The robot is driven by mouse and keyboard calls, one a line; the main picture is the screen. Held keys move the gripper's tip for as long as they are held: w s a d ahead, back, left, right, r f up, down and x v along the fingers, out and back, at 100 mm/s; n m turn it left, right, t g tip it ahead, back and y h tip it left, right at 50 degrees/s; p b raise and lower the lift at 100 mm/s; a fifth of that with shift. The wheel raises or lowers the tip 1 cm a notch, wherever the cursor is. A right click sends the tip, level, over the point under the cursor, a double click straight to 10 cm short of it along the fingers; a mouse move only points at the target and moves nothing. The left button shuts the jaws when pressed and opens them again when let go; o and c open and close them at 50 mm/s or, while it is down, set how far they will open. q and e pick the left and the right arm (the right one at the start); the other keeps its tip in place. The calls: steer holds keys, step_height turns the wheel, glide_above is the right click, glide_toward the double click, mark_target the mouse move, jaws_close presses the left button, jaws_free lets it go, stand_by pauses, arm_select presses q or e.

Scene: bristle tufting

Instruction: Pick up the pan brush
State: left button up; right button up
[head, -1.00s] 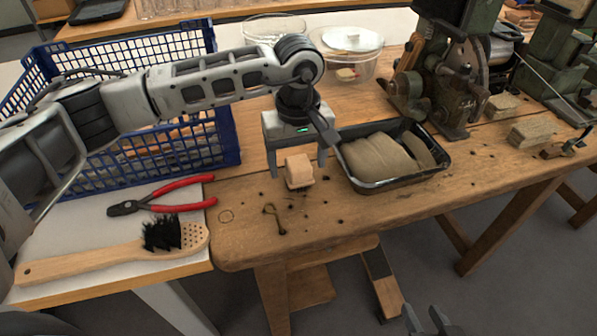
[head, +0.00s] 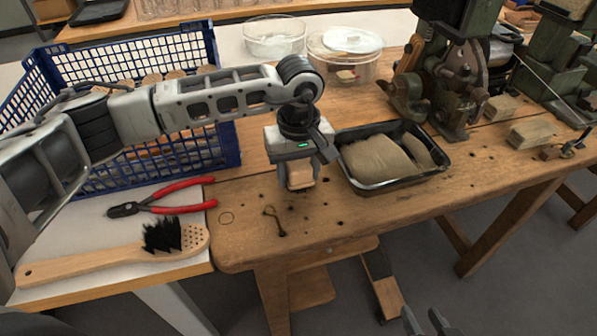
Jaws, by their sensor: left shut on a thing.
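My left gripper (head: 298,185) points down over the wooden bench and is shut on a small, pale wooden block (head: 300,176). The fingers hide the block's sides, and I cannot tell whether it has bristles underneath or is clear of the bench top. A long-handled wooden brush (head: 95,262) lies on the white surface at the lower left, with a black tuft and rows of holes in its head. I cannot tell which of these is the pan brush. My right gripper (head: 427,322) shows only its fingertips at the bottom edge; they are apart with nothing between them.
Red-handled pliers (head: 165,207) lie beside the blue crate (head: 232,150). A black tray (head: 370,187) with tan fibre bundles stands just right of my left gripper. Clear tubs (head: 345,68) and a green machine (head: 440,85) are behind. The bench front has small holes and a bent hook (head: 275,222).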

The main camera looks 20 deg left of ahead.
arm_select(q)
step_height(320, 180, up, 3)
steer(key=shift+f, duration=0.1)
steer(key=s+d+r+b, duration=0.1)
steer(key=s+d+r, duration=0.7)
steer(key=s+r, duration=0.2)
steer(key=shift+s+d, duration=0.3)
steer(key=shift+s, duration=0.25)
steer(key=shift+r, duration=0.1)
